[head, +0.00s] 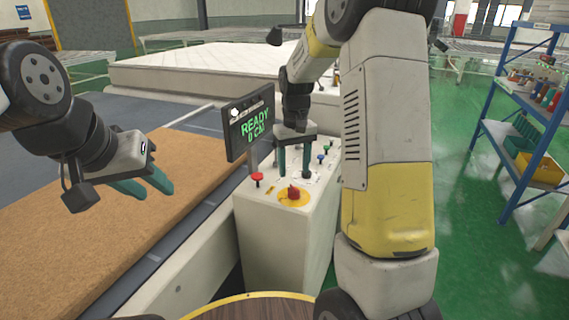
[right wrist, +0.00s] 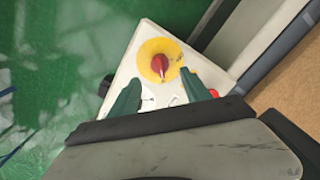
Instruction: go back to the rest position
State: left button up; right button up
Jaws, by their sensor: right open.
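My right gripper (head: 294,174) points down over the top of the white control console (head: 282,240). Its two green fingers are apart with nothing between them; they also show in the right wrist view (right wrist: 163,85). A red knob on a yellow disc (head: 293,196) is on the console top, just in front of the fingers; the right wrist view shows the knob (right wrist: 160,64) beyond the fingertips. My left gripper (head: 154,194) hangs above the brown mat surface (head: 60,240) at the left. Its green fingers are apart and empty.
A screen reading READY (head: 249,124) stands at the console's left edge, close to my right gripper. A white mattress (head: 190,68) lies behind. A blue shelf (head: 520,115) with bins stands at the right. Green floor (head: 465,190) is clear between console and shelf.

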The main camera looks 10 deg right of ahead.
jog(key=s+r+t, duration=0.2)
jog(key=s+r, duration=0.2)
jog(key=s, duration=0.4)
jog(key=s+a+r+m+t+y, duration=0.1)
jog(key=s+r+t, duration=0.1)
jog(key=s+r, duration=0.3)
jog(key=s+a+r+t+y, duration=0.1)
jog(key=s+r, duration=0.4)
jog(key=s, duration=0.6)
jog(key=shift+s+t, duration=0.25)
jog(key=shift+t, duration=0.35)
jog(key=shift+w, duration=0.1)
